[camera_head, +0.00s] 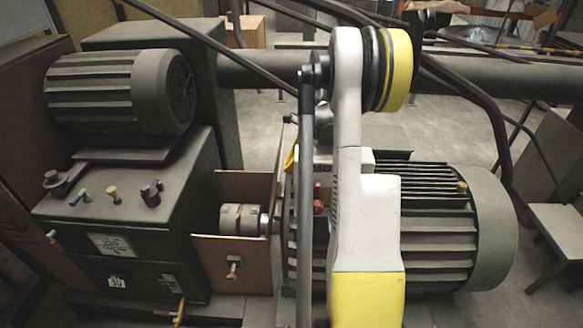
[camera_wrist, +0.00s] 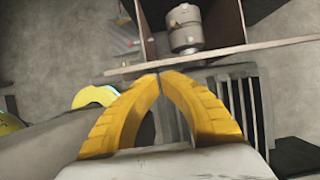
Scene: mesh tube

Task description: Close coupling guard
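The coupling guard (camera_head: 232,265) is a brown box of panels between the grey gearbox and the green motor. It stands open, and the round metal coupling (camera_head: 240,219) shows inside. In the wrist view the coupling (camera_wrist: 184,28) sits between dark brown guard walls, and a long thin pale edge (camera_wrist: 250,50), perhaps the guard's, crosses in front of it. My gripper (camera_wrist: 159,76) has two yellow fingers with tips together, right by this edge. I see nothing between them, and cannot tell whether they touch it. In the head view my arm mostly hides the gripper (camera_head: 290,159).
The gearbox (camera_head: 130,225) with knobs stands left, with a smaller motor (camera_head: 120,92) on top. The large finned motor (camera_head: 440,235) is behind and right of my arm. A handle (camera_head: 233,266) sticks out of the guard's front. Dark hoses hang around my arm.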

